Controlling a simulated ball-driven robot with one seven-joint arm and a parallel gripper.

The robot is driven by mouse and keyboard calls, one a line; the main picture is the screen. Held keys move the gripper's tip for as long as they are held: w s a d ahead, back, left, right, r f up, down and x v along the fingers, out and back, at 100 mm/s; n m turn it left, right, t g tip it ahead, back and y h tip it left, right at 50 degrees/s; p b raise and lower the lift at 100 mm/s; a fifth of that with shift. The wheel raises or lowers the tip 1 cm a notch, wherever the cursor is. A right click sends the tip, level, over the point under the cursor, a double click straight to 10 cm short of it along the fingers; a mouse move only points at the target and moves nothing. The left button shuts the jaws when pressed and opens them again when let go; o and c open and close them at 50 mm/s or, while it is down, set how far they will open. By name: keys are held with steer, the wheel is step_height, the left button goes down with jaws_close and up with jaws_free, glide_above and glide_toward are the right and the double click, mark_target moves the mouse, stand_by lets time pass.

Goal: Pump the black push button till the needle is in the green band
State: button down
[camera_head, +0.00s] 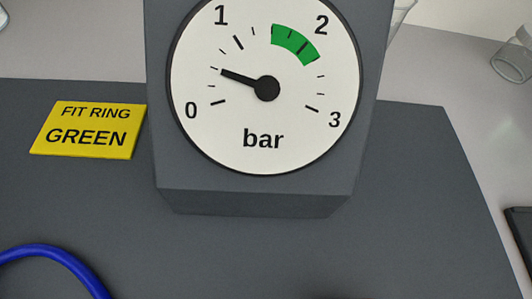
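A round white pressure gauge (230,135) marked 0 to 3 bar is set in a dark grey housing (250,200). The needle is outside the green band. The black push button is not visible in this view. My gripper is not visible either.
The housing stands on a dark grey base plate (420,200). A yellow label (88,130) reading "FIT RING GREEN" lies left of it. A blue hose (55,255) curves at lower left. Clear glassware (512,62) stands at upper right. A dark object (522,235) sits at the right edge.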

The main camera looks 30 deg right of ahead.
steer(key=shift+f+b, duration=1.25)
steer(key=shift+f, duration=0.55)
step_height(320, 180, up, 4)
steer(key=p, duration=0.3)
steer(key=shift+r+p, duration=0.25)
steer(key=shift+p, duration=0.1)
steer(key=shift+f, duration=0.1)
